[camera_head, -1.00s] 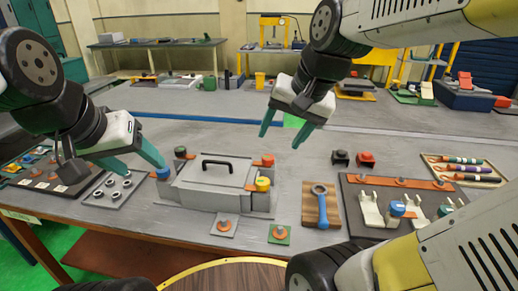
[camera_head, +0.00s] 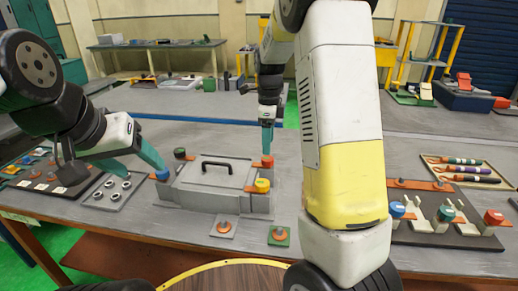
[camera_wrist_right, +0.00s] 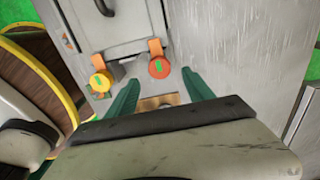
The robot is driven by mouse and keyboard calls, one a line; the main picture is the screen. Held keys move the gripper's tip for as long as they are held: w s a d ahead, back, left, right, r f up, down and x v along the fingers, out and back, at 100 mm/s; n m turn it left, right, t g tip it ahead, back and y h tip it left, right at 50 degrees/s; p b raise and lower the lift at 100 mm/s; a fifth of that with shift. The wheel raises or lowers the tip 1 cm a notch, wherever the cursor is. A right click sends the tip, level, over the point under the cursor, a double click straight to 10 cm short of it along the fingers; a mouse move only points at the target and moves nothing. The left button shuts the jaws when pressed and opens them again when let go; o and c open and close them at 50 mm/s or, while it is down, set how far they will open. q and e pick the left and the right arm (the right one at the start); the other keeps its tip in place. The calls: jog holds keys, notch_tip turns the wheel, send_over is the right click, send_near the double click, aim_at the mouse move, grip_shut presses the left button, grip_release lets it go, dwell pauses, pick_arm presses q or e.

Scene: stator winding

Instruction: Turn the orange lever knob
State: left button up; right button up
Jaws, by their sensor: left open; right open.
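The grey box with a black handle (camera_head: 218,168) stands at the table's front middle. Its orange lever knob (camera_head: 267,161) is at the back right corner; it shows in the right wrist view (camera_wrist_right: 159,68) with a green mark on top. My right gripper (camera_head: 267,138) points down just above this knob. In the right wrist view its fingers (camera_wrist_right: 160,88) are apart, with the orange knob ahead between their lines; contact cannot be told. My left gripper (camera_head: 142,165) is open, one fingertip close to the blue knob (camera_head: 162,174) at the box's left side.
The yellow knob (camera_head: 262,185) sits close in front of the orange one; it also shows in the right wrist view (camera_wrist_right: 100,82). A dark green knob (camera_head: 180,153) is at the back left. My right forearm hides the table right of the box. A pen tray (camera_head: 440,160) lies far right.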

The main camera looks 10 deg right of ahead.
aim_at(268, 158)
notch_tip(268, 158, down, 6)
jog(key=shift+r, duration=0.15)
grip_shut()
dwell(0.3)
